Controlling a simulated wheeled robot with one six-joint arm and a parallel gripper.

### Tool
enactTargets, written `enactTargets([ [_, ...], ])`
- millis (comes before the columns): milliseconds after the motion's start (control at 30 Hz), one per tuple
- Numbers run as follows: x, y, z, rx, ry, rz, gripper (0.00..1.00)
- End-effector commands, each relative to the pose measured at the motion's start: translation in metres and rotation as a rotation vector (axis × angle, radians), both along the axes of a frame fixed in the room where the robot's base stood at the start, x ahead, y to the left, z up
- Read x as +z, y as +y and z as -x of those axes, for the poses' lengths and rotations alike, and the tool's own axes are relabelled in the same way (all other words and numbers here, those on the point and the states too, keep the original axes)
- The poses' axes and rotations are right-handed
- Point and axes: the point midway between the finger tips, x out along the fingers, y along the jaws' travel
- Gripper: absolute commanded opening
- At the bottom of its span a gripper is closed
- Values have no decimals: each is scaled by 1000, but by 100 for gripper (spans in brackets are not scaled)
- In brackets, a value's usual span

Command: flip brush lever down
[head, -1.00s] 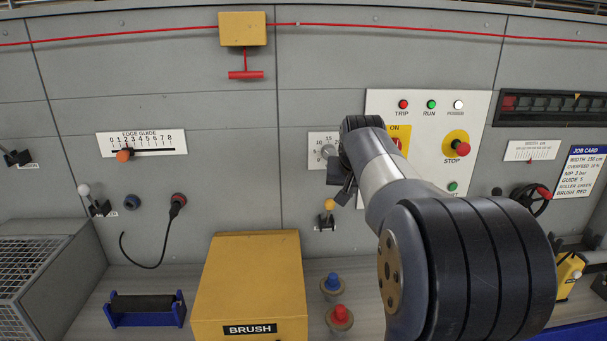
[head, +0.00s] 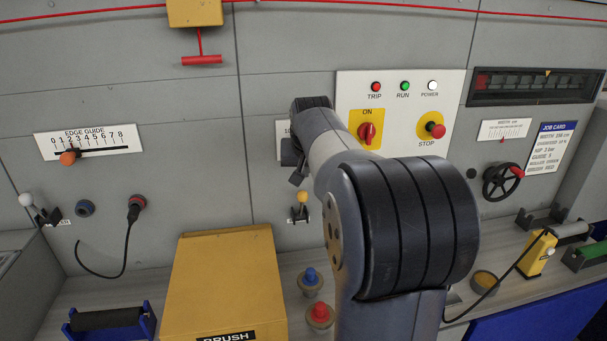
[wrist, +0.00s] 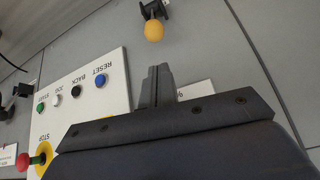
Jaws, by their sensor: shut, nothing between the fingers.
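A small lever with a yellow ball knob (head: 302,198) stands on the grey wall panel, knob above its dark mount. The label beside it is too small to read, so I cannot tell for sure that it is the brush lever. In the wrist view the yellow knob (wrist: 154,31) and its black bracket show at the top. My gripper (wrist: 158,72) is shut and empty, its fingertips pointing toward the knob with a gap between them in the picture. In the head view my arm hides most of the gripper, close above the knob.
A yellow box marked BRUSH (head: 228,285) stands below the lever. Beside it are a blue-topped knob (head: 311,279) and a red-topped knob (head: 320,315). A white button panel (wrist: 85,105) lies beside my gripper. Another lever, white-knobbed (head: 26,200), is at far left.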

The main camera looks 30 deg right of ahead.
Motion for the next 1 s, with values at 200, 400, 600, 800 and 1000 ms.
enactTargets([
  [200,-34,-8,-21,0,5,-1,0],
  [400,-59,-15,-37,0,4,-1,0],
  [600,-69,-17,-44,0,2,-1,0],
  [800,-70,-17,-45,0,1,0,0],
  [1000,-71,-17,-44,0,-1,0,0],
])
